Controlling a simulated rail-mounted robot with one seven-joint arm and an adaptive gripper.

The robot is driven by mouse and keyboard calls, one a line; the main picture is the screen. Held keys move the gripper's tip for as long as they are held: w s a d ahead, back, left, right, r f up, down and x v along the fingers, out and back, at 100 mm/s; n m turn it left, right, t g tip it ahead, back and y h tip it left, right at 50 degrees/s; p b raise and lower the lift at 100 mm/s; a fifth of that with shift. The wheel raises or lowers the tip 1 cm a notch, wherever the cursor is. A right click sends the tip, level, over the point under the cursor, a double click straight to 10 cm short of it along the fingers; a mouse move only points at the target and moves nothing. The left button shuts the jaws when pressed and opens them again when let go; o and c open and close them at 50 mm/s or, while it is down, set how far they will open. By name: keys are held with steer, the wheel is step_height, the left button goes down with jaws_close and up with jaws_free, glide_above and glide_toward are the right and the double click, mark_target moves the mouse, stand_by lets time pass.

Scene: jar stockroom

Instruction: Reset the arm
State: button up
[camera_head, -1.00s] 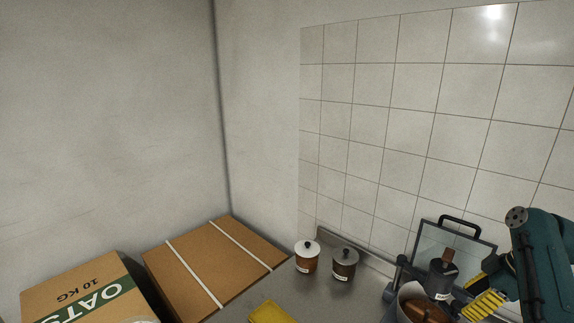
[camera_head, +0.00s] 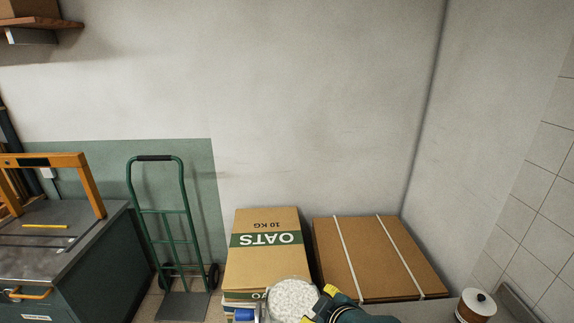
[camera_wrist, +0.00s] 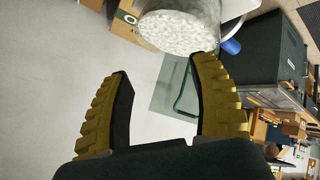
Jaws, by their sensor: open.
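My gripper (camera_wrist: 160,70) shows in the wrist view with its two yellow ridged fingers spread wide and nothing between them. In the head view, part of my gripper and arm shows low in the middle as yellow and dark teal pieces (camera_head: 334,302). It appears just right of a round container of white granules (camera_head: 292,300). In the wrist view this container (camera_wrist: 183,32) lies beyond the fingertips, near the right finger. I cannot tell whether they touch.
An oats box (camera_head: 265,262) and a strapped brown carton (camera_head: 375,260) stand by the wall. A white-lidded jar (camera_head: 476,306) is at lower right. A green hand truck (camera_head: 158,225) and a dark cabinet (camera_head: 95,265) are at left.

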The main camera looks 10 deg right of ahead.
steer(key=s+a+r+m+t+p, duration=0.1)
steer(key=s+a+r+t, duration=0.25)
steer(key=a+r, duration=0.4)
steer(key=s+a+r+m+t, duration=0.15)
steer(key=a+r+t, duration=0.25)
steer(key=r, duration=0.7)
steer(key=s+d+r+m+t+h, duration=0.1)
steer(key=s+d+r+m+t, duration=0.1)
steer(key=s+r+m+t, duration=0.3)
steer(key=s+r+m, duration=0.1)
steer(key=s+r, duration=0.2)
steer(key=r, duration=0.4)
steer(key=shift+s+r, duration=0.2)
steer(key=shift+s, duration=0.2)
